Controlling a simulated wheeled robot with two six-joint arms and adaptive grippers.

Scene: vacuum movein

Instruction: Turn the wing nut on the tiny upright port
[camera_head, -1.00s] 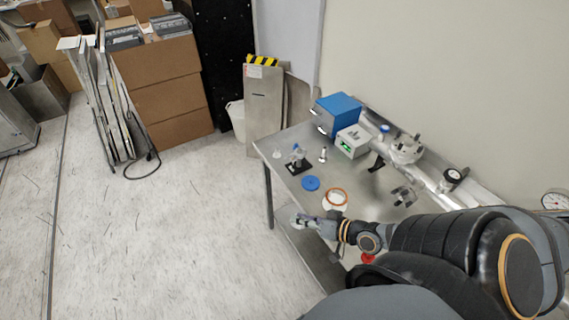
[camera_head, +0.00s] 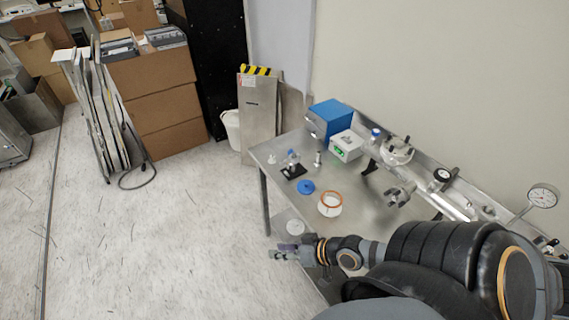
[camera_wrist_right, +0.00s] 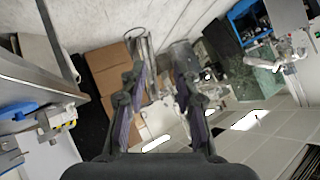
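A small upright metal fitting (camera_head: 318,158) stands on the steel table (camera_head: 350,220). To its left is a small device with a blue top on a black base (camera_head: 294,170). I cannot tell which of these is the tiny port, and no wing nut can be made out. My right gripper (camera_head: 284,253) is off the table's front-left edge, apart from both and touching nothing visible. In the right wrist view its two fingers (camera_wrist_right: 162,88) are spread with nothing between them. My left gripper is not in view.
A blue disc (camera_head: 306,187) and an orange-rimmed white jar (camera_head: 330,204) sit mid-table. A blue box (camera_head: 330,118), a grey box with a green display (camera_head: 346,146) and metal piping (camera_head: 397,150) line the back. Open floor (camera_head: 160,240) lies left.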

